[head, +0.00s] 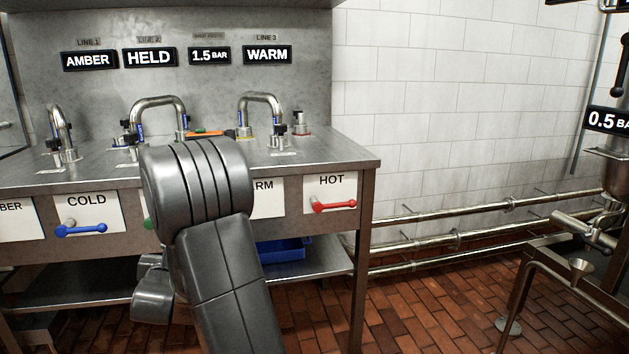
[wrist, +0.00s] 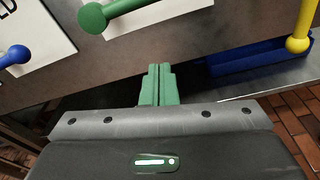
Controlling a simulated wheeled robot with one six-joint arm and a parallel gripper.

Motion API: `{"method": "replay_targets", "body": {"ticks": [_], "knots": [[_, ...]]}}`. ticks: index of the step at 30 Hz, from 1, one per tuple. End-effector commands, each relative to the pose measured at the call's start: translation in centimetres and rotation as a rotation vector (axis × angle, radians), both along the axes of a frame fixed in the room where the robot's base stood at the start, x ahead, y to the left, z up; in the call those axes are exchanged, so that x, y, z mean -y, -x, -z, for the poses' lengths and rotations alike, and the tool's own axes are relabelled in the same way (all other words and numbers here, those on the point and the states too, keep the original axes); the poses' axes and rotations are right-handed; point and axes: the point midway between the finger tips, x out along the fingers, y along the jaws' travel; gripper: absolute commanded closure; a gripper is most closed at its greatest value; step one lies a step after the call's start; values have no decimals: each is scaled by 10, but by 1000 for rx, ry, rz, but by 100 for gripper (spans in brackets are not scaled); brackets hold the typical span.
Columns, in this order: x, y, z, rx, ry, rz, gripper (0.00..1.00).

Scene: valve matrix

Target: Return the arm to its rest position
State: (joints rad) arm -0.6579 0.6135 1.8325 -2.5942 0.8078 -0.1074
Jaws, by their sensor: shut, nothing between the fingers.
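My gripper (wrist: 159,84) shows in the wrist view as two green fingers pressed together, shut and empty. It points toward the steel front panel of the bench, below a green-handled lever (wrist: 95,17). The fingers appear apart from the lever. In the head view my arm stands in front of the bench and hides the gripper and most of the green lever. A blue lever (head: 80,230) sits on the COLD plate, and a red lever (head: 333,206) sits on the HOT plate. A yellow lever (wrist: 299,38) shows at the right of the wrist view.
A blue bin (head: 284,249) sits on the shelf under the bench (head: 357,160). Pipes (head: 480,216) run along the tiled wall at right. Steel equipment with a 0.5 BAR display (head: 607,121) stands at far right. Brick floor (head: 430,310) is clear between bench and equipment.

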Motion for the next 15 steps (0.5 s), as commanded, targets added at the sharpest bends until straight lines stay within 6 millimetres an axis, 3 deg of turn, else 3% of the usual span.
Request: {"method": "replay_targets", "body": {"ticks": [9, 15], "knots": [[16, 61, -10, -2, 1, -2, 100], [40, 49, -20, -22, -37, 80, 100]]}}
